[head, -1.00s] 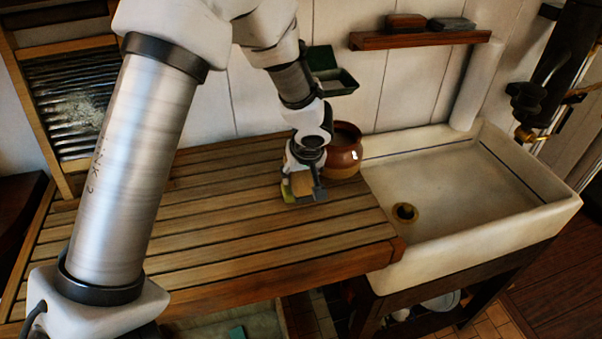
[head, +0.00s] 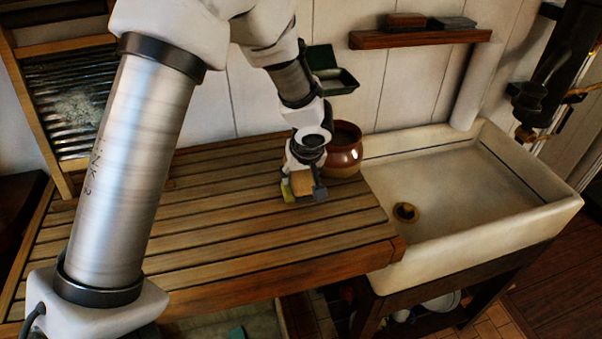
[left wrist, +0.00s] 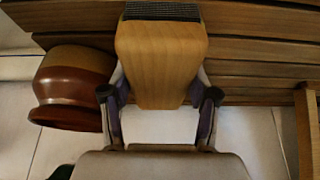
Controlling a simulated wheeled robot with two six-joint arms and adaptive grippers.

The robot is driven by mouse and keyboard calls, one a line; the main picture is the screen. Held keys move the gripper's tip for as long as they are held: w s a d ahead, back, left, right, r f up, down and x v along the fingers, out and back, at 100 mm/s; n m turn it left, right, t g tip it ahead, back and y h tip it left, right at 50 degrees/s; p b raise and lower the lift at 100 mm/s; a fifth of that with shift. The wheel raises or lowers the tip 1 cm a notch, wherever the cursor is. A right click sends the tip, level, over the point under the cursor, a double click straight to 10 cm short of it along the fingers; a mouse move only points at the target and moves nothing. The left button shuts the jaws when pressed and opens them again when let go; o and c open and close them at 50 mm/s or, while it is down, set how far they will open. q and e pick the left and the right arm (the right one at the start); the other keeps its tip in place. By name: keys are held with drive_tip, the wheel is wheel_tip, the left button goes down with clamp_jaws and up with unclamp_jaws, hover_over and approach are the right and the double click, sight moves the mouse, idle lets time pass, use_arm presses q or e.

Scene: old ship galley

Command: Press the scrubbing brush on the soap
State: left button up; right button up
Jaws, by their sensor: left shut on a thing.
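My left gripper (head: 304,190) is shut on the scrubbing brush (head: 303,183), a pale wooden block, low over the slatted wooden board (head: 230,225). In the left wrist view the brush (left wrist: 160,60) sits between the two fingers, with a dark textured strip at its far end. A small yellow-green patch (head: 288,192) shows at the left side of the gripper; I cannot tell whether it is soap or a finger. I cannot make out the soap with certainty. Whether the brush touches the board is hidden. My right gripper is not in view.
A brown glazed pot (head: 343,152) stands close behind my gripper. The white sink (head: 470,190) is at the right. A green open tin (head: 331,78) hangs on the wall near a shelf (head: 420,39) with two blocks. A washboard (head: 70,105) leans at the left. The front slats are clear.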

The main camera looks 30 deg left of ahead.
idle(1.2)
use_arm(q)
drive_tip(key=shift+r+p, duration=1.8)
drive_tip(key=shift+r, duration=1.7)
drive_tip(key=shift+f, duration=0.1)
